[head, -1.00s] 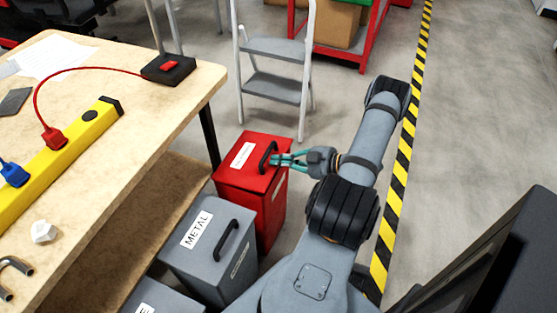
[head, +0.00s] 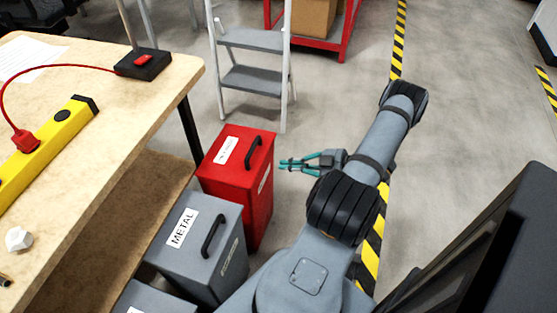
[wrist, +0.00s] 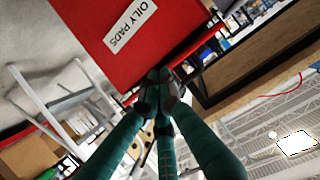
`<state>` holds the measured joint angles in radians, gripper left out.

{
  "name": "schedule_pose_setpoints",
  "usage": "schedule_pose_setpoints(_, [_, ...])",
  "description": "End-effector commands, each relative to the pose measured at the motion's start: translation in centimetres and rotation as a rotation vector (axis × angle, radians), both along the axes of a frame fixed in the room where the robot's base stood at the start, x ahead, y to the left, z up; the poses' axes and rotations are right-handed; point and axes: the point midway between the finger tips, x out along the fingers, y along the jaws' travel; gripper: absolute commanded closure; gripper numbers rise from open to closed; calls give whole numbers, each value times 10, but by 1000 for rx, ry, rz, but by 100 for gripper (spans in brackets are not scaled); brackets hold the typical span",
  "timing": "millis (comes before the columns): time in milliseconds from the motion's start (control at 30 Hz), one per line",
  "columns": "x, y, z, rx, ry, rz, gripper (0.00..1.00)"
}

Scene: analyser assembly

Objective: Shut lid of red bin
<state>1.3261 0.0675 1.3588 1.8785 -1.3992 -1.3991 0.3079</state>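The red bin (head: 260,208) stands on the floor beside the bench. Its lid (head: 232,165) lies flat on top and looks closed, with a black handle (head: 253,151) and a white label. In the wrist view the red bin (wrist: 90,20) fills the top, with a label reading "OILY PADS". My gripper (head: 282,164) is just right of the bin at about lid height, apart from the handle in the head view. Its teal fingers come together at the tips (wrist: 161,76) in the wrist view, with nothing seen between them.
A grey METAL bin (head: 178,262) stands in front of the red bin, with another grey bin nearer. The wooden bench (head: 125,120) is on the left. A step ladder (head: 252,80) stands behind the red bin. Floor (head: 335,100) is clear to the right.

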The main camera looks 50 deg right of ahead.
Motion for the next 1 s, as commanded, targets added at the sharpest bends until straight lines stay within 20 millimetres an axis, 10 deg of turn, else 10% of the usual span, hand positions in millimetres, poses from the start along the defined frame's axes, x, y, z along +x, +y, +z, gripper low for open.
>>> schedule_pose_setpoints(267, [16,22,52,-4,-1,85,100])
schedule_pose_setpoints(633, [117,116,281,-220,31,422,100])
schedule_pose_setpoints(1000, [76,42,207,-294,580,53,100])
